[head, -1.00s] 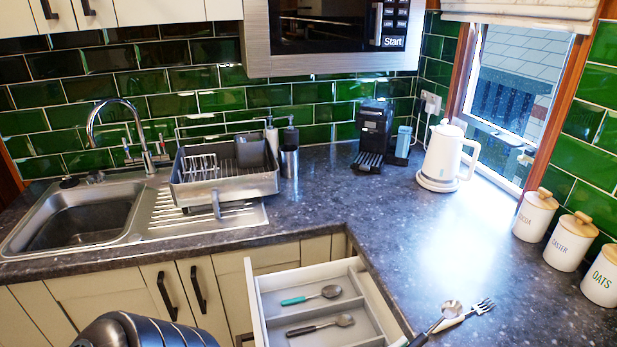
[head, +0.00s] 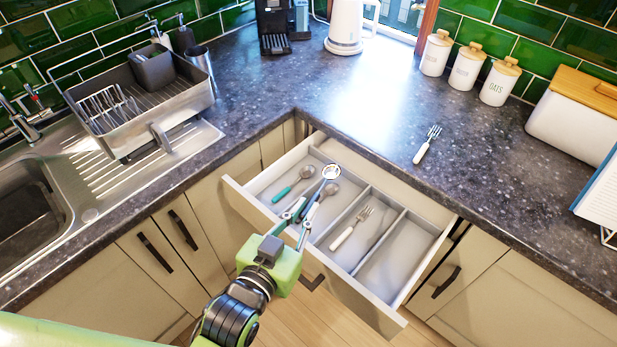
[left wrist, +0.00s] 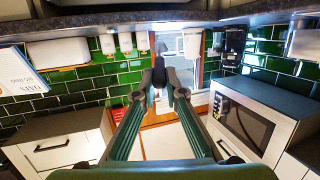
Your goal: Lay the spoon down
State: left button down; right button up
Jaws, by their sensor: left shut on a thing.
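In the head view my left gripper (head: 303,212) is shut on a dark-handled spoon (head: 331,172). The spoon is over the left compartment of the open drawer (head: 408,285), its bowl pointing up and away from me. Whether it touches anything there, I cannot tell. A teal-handled spoon (head: 285,192) and another spoon (head: 331,188), partly hidden by the held one, lie in that compartment. In the left wrist view the fingertips (left wrist: 164,92) close together on a dark piece of the held spoon (left wrist: 160,70). My right gripper is not in view.
A white-handled fork (head: 349,231) lies in the middle compartment; the right compartment is empty. Another fork (head: 426,147) lies on the counter (head: 360,115). A dish rack (head: 180,105) stands by the sink at left. Canisters (head: 467,66) line the back.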

pick_arm(q)
jog(key=w+d+f+m+g+h+p, duration=0.2)
jog(key=w+d+f+m+g+p, duration=0.15)
jog(key=w+d, duration=0.45)
jog(key=w+a+f+g+p, duration=0.2)
jog(key=w+a+f+p, duration=0.1)
jog(key=w+a+f, duration=0.1)
jog(key=shift+w+a+f+y, duration=0.3)
jog(key=shift+w+a+f, duration=0.1)
jog(key=shift+w, duration=0.15)
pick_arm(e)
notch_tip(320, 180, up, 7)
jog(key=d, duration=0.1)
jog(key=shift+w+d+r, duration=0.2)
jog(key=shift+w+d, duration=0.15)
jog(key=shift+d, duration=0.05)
pick_arm(q)
notch_tip(320, 180, down, 7)
jog(key=b, duration=0.3)
jog(key=shift+r+b, duration=0.15)
jog(key=shift+b, duration=0.25)
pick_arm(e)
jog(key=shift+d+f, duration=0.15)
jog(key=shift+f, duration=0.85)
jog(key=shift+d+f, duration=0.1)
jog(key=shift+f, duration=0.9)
pick_arm(q)
jog(key=shift+g, duration=0.25)
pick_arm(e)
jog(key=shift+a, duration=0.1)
